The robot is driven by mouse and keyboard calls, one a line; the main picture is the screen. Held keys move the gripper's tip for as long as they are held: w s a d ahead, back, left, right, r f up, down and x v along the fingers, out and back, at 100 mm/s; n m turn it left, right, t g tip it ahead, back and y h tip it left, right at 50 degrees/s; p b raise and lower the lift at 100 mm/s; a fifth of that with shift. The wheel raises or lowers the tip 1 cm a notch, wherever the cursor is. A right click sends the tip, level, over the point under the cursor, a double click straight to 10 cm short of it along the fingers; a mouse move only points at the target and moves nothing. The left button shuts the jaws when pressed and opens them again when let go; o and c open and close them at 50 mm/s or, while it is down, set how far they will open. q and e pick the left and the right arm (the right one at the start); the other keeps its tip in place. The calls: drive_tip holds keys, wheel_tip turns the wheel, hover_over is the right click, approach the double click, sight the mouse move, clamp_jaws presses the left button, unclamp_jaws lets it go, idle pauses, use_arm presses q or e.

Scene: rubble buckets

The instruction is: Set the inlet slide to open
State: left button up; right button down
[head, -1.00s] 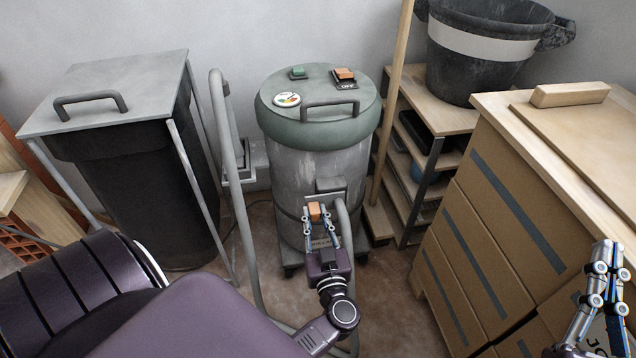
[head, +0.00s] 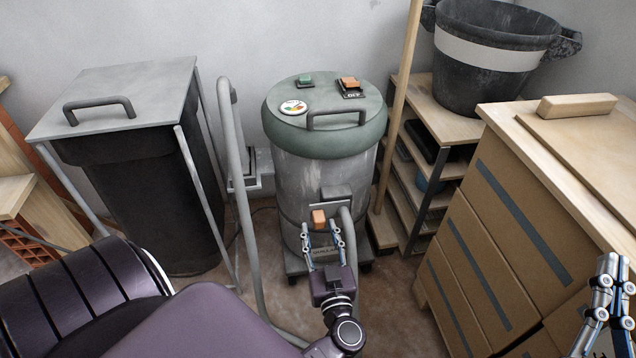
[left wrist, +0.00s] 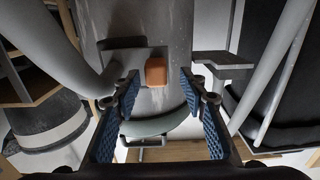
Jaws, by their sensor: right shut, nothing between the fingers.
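The inlet slide is a small orange block (head: 318,220) on the front of a grey drum-shaped vacuum (head: 300,172) with a green lid. In the left wrist view the orange block (left wrist: 155,71) sits on a grey plate (left wrist: 130,60). My left gripper (head: 321,236) is open just below the block in the head view. In the left wrist view its blue-padded fingers (left wrist: 158,84) are spread to either side, with the block just ahead of the gap and clear of both. My right gripper (head: 608,264) is shut and empty at the right edge.
A grey hose (head: 238,170) stands left of the vacuum, and a shorter hose joins its front beside the slide. A black lidded bin (head: 135,200) is at left. A cardboard-fronted cabinet (head: 500,230), shelf and black bucket (head: 480,75) stand at right.

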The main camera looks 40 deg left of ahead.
use_arm(q)
drive_tip(key=v, duration=0.5)
drive_tip(key=shift+s, duration=0.15)
idle(0.3)
